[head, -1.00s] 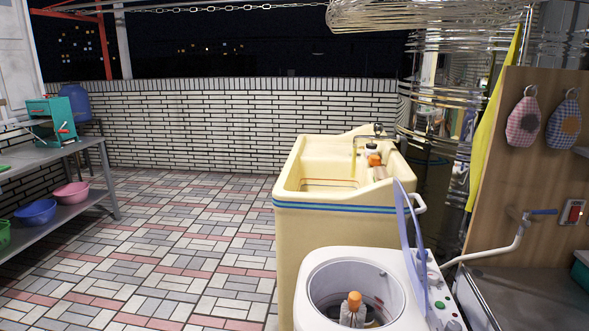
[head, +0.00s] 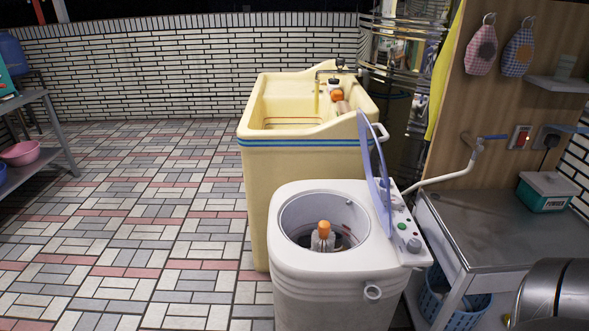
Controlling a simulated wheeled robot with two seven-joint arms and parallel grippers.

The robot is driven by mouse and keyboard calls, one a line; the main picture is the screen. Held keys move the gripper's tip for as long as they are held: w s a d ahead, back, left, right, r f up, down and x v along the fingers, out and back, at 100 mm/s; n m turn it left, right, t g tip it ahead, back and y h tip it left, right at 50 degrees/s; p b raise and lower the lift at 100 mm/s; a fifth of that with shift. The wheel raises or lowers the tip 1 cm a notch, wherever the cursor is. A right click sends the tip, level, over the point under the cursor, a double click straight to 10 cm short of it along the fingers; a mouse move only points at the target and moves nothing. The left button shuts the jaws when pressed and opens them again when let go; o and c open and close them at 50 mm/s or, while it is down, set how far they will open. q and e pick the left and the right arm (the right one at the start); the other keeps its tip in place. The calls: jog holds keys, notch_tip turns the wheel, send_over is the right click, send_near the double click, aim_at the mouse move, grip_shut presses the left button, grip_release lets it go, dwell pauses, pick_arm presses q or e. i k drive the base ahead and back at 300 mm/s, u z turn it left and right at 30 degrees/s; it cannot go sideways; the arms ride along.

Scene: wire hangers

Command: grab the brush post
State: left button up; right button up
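A pale upright post with an orange cap (head: 323,237) stands in the middle of the open tub of the white washing machine (head: 318,272). It looks like the brush post, but bristles are too small to make out. Its lower end is hidden inside the tub. The machine's bluish lid (head: 372,170) stands raised on the right side of the opening. Neither of my grippers is in view. A dark rounded part at the lower right looks like my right arm.
A blue basket (head: 450,300) sits below. The tiled floor (head: 150,220) at left is open.

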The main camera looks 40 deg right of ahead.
aim_at(322, 241)
jog(key=u, duration=0.7)
jog(key=k, duration=0.9)
jog(key=z, duration=1.85)
jog(key=i, duration=0.5)
jog(key=u, duration=0.45)
jog(key=k, duration=0.95)
jog(key=u, duration=1.65)
jog(key=i, duration=2.1)
jog(key=z, duration=1.6)
jog(key=i, duration=0.95)
jog(key=z, duration=1.1)
